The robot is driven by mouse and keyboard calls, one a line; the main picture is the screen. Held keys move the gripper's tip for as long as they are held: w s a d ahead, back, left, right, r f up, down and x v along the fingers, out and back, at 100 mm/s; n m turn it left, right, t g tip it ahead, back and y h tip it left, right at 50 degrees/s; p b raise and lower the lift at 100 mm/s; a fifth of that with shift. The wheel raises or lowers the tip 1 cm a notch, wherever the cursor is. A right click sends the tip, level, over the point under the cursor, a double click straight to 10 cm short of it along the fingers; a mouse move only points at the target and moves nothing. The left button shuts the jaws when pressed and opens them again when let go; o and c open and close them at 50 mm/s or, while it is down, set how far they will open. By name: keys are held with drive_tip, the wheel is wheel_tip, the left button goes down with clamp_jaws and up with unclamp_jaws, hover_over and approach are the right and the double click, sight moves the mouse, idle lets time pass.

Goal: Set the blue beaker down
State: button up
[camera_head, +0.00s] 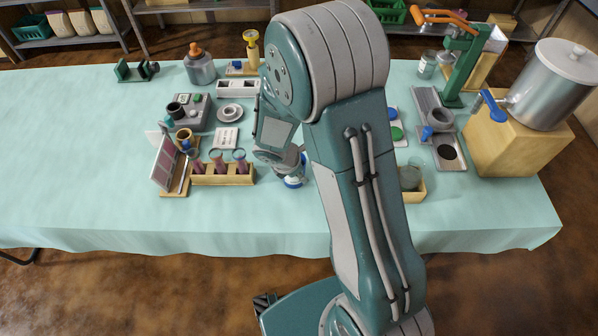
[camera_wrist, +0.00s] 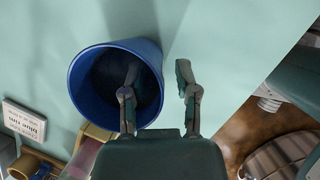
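The blue beaker (camera_wrist: 88,100) shows from above in the wrist view, with its mouth toward the camera and a dark inside. In the head view a blue and white part (camera_head: 293,183), seemingly the beaker, shows below my gripper; the arm hides much of it. My gripper (camera_wrist: 158,72) is open across the beaker's right wall. One finger is inside the mouth and the other is outside, with a visible gap between the outer finger and the wall. I cannot tell whether the beaker's base rests fully on the cloth.
A wooden rack (camera_head: 224,176) with several tubes stands just left of the beaker. A lettered card (camera_head: 227,138) and a cup on a saucer (camera_head: 230,113) lie behind it. A small wooden box with a glass (camera_head: 410,178) is right of my arm. The front left cloth is clear.

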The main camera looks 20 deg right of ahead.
drive_tip(key=v, duration=1.2)
drive_tip(key=s+d+r+m+t+y, duration=0.2)
drive_tip(key=s+r+m, duration=0.6)
drive_tip(key=r+m, duration=0.1)
drive_tip(key=s+d+r+m+t+y, duration=0.1)
drive_tip(key=s+r+m+t+y, duration=0.1)
drive_tip(key=s+r+m, duration=0.6)
drive_tip(key=r+m, duration=0.1)
drive_tip(key=m, duration=0.2)
drive_tip(key=shift+s+d, duration=0.25)
drive_tip(key=shift+d, duration=0.15)
